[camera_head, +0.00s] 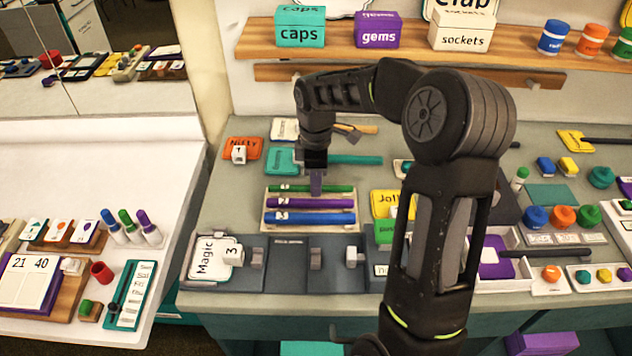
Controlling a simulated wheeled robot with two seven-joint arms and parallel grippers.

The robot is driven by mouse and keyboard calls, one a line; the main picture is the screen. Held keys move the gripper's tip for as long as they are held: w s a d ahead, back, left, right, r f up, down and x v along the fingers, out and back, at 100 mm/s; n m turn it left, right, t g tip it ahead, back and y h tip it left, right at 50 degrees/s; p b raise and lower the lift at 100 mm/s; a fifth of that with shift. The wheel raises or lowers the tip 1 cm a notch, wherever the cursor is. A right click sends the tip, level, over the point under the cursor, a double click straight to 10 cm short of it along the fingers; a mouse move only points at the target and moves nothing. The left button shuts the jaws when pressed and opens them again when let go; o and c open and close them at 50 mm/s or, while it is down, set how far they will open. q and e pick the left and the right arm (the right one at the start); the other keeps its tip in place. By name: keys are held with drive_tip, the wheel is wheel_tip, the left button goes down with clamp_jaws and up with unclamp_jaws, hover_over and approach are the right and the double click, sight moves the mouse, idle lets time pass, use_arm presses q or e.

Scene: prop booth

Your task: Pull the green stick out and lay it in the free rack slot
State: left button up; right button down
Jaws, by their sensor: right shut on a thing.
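The green stick (338,189) lies level along the back row of a small light rack (268,226) on the counter. In the rows in front of it lie a purple stick (290,203) and a blue stick (335,218). My right gripper (316,186) points down over the rack, its fingers shut on the green stick near its middle and hiding part of it. Whether the stick rests fully in its row or sits slightly raised, I cannot tell. My left gripper is not in view.
A teal stick (360,160) lies just behind the rack. In front is a dark tray (283,279) with several grey and white pieces and a "Magic" card (208,258). My right arm hides much of the counter's middle. A shelf (350,46) with boxes is behind.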

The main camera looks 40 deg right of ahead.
idle(0.4)
drive_tip(key=c, duration=1.4)
unclamp_jaws()
drive_tip(key=shift+c, duration=1.4)
drive_tip(key=shift+r, duration=0.15)
drive_tip(key=shift+r+p, duration=3.1)
drive_tip(key=shift+r, duration=0.7)
